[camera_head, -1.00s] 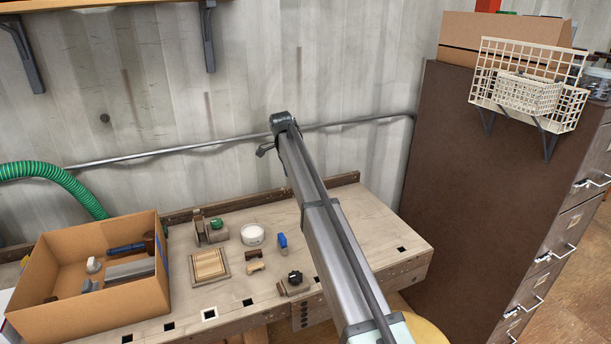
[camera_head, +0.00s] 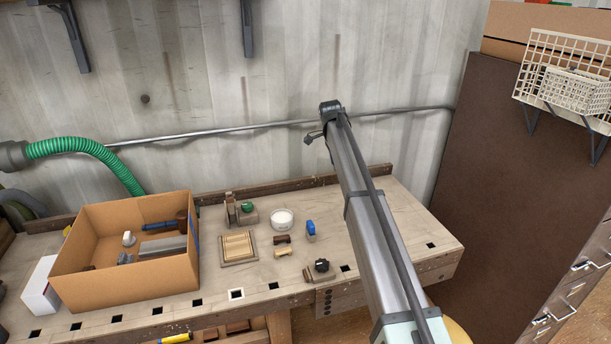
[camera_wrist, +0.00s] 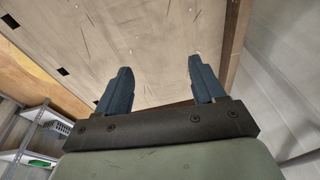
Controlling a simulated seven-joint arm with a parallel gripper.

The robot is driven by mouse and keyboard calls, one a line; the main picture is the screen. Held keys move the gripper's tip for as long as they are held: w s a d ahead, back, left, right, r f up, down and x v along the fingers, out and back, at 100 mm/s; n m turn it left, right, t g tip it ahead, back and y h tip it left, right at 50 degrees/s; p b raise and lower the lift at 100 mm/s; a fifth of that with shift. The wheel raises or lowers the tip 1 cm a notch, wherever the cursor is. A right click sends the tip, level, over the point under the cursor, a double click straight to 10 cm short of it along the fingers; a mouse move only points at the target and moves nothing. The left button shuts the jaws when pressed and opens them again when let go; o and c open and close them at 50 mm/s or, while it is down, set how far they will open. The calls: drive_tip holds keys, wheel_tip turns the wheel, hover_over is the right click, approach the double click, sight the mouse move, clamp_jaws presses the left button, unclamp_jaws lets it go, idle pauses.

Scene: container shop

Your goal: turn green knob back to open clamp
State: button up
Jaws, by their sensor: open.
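The green knob (camera_head: 247,207) sits on a small wooden clamp (camera_head: 231,209) at the back of the workbench, just left of a white round tub. My gripper (camera_wrist: 160,80) shows in the wrist view with its two dark blue fingers spread wide and nothing between them. In the head view my arm rises over the right part of the bench, well to the right of the knob and apart from it. The knob does not show in the wrist view. Whether the clamp's jaws touch is too small to tell.
On the workbench (camera_head: 400,222) are a white tub (camera_head: 282,219), a slatted wooden piece (camera_head: 238,247), a blue-topped item (camera_head: 311,229) and a black knob (camera_head: 322,266). A cardboard box (camera_head: 135,290) with tools stands at left. A brown cabinet (camera_head: 510,170) stands at right.

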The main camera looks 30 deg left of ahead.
sight(248, 204)
drive_tip(key=s+a+r+n+y, duration=0.1)
drive_tip(key=s+a+n, duration=0.1)
drive_tip(key=s+a, duration=0.95)
drive_tip(key=s+a+r+n, duration=0.1)
drive_tip(key=s+a+n, duration=0.2)
drive_tip(key=s+a, duration=0.8)
drive_tip(key=a+f+n, duration=0.1)
drive_tip(key=f, duration=0.3)
drive_tip(key=w+f+n+g, duration=0.1)
drive_tip(key=f, duration=0.4)
drive_tip(key=a+f+n, duration=0.1)
drive_tip(key=f, duration=0.3)
drive_tip(key=shift+w+a+f+g, duration=0.3)
drive_tip(key=shift+w+g, duration=0.1)
